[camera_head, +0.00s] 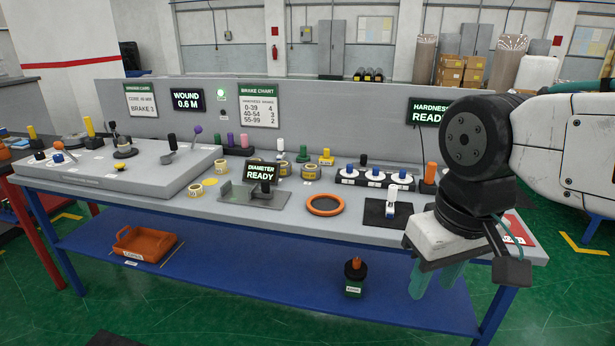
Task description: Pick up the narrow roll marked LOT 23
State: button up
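Several small wrapped rolls with yellow and white wrapping stand on the grey bench. One roll (195,190) is at the bench's front left, one (221,166) is behind it, and others (283,168) (310,171) are near the middle. Their print is too small to read, so I cannot tell which is marked LOT 23. My gripper (432,289) hangs at the right, in front of the bench's front edge and far from the rolls. Its two teal fingers point down and stand apart, with nothing visible between them.
A "DIAMETER READY" display (262,171) stands among the rolls. An orange ring (325,205) and a black pad (376,213) with a white-and-blue device lie between the rolls and my gripper. A raised grey panel (110,167) fills the left. An orange tray (145,243) sits on the blue lower shelf.

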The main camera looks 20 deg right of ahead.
aim_at(309, 171)
jog(key=u, duration=0.65)
jog(key=k, duration=0.85)
jog(key=u, duration=0.75)
jog(key=k, duration=0.3)
jog(key=u, duration=0.45)
jog(key=i, duration=1.8)
jog(key=z, duration=0.55)
jog(key=i, duration=1.45)
jog(key=z, duration=1.5)
jog(key=i, duration=0.95)
jog(key=z, duration=1.1)
jog(key=i, duration=0.3)
jog(key=z, duration=0.3)
